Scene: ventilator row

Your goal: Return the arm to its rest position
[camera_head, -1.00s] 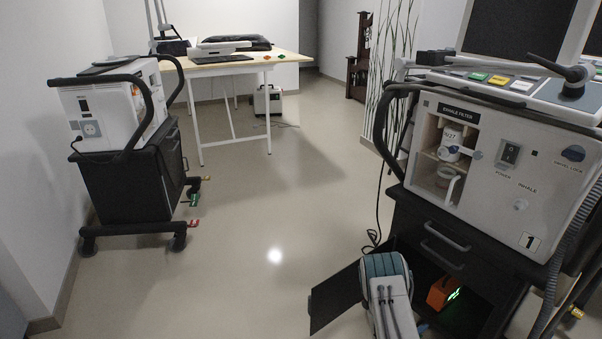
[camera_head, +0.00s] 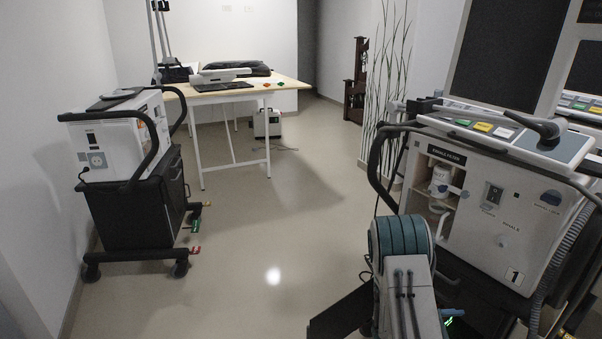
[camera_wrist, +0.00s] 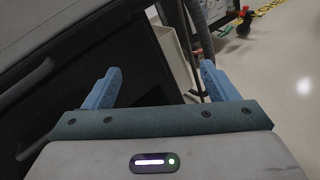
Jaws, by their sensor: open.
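My arm rises at the lower right of the head view, in front of the ventilator cart marked 1 (camera_head: 500,215). My gripper (camera_wrist: 158,85) shows in the wrist view with its two blue fingers spread wide apart and nothing between them. Behind the fingers are the dark side of a cabinet (camera_wrist: 95,60) and a pale panel (camera_wrist: 176,55). The ventilator's filter bay (camera_head: 440,188) is open and holds a white filter (camera_head: 440,176).
An open dark door (camera_head: 345,315) stands low beside my arm. A second ventilator cart (camera_head: 130,180) stands at the left. A table (camera_head: 250,88) stands at the back, with a white box (camera_head: 267,123) beneath. The middle floor (camera_head: 270,240) is clear.

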